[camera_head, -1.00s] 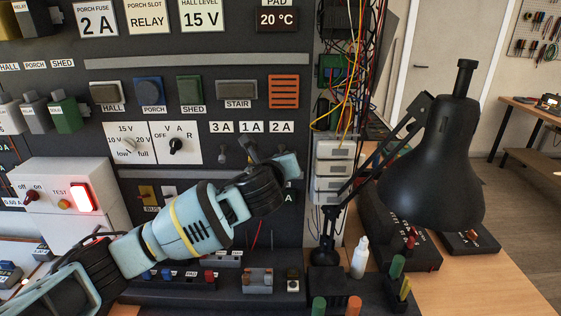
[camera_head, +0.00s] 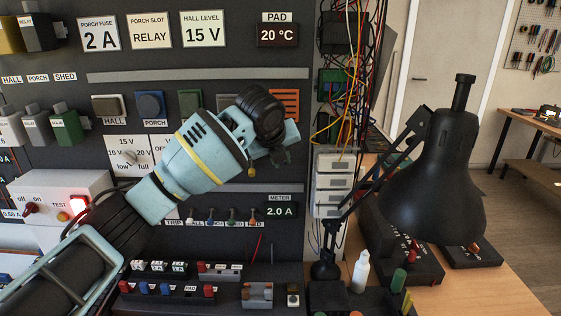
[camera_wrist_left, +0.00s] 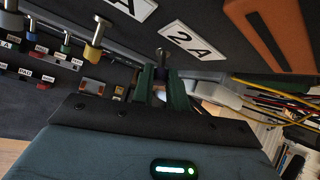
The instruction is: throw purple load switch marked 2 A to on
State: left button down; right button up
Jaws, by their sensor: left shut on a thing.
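The load switch under the 2 A label (camera_wrist_left: 191,42) shows in the left wrist view as a short post with a dark round tip (camera_wrist_left: 162,55). Its purple colour is hard to make out. My left gripper (camera_wrist_left: 161,88) is shut on this switch, its dark green fingers on either side. In the head view my left gripper (camera_head: 281,156) is at the panel below the orange louvred plate (camera_head: 285,103). My wrist hides the switch and its label there. The meter (camera_head: 279,211) reads 2.0 A. My right gripper is not in view.
A yellow-collared lever (camera_wrist_left: 96,38) stands beside the held switch in the left wrist view. Loose wires (camera_head: 345,90) and white terminal blocks (camera_head: 335,180) are just right of the panel. A black desk lamp (camera_head: 440,180) stands further right.

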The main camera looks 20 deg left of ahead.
pick_arm(q)
jog(key=shift+r+g, duration=0.1)
jog(key=shift+g, duration=0.2)
jog(key=c, duration=1.4)
grip_release()
jog(key=shift+v, duration=3.85)
jog(key=shift+a, duration=0.1)
